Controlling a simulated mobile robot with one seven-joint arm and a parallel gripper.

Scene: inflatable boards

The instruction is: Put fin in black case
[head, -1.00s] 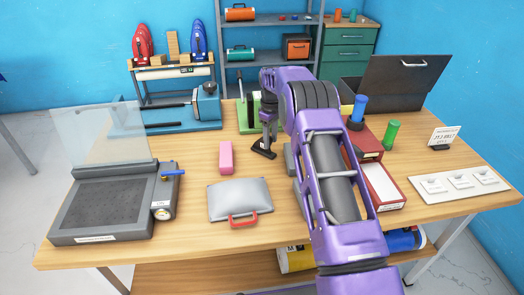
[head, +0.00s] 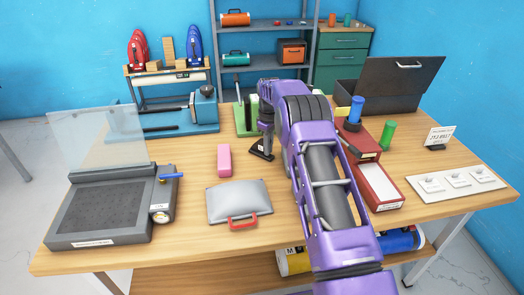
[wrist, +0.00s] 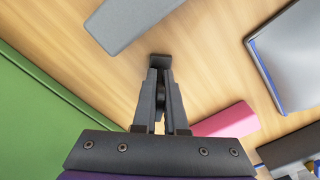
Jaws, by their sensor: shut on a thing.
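My gripper (wrist: 160,85) points down over the middle of the table, its fingers close together on a small dark piece. That piece, which looks like the black fin (head: 261,152), shows at the fingertips in the head view; its dark end (wrist: 160,61) also shows past the fingertips in the wrist view. The fingers hide most of it, and I cannot tell whether it touches the table. The black case (head: 352,92) stands open at the back right, its lid (head: 405,75) raised. Its inside is mostly hidden from the head camera.
A pink block (head: 224,160) and silver case (head: 238,200) lie left of my gripper. A grey block (wrist: 130,20) lies close by.

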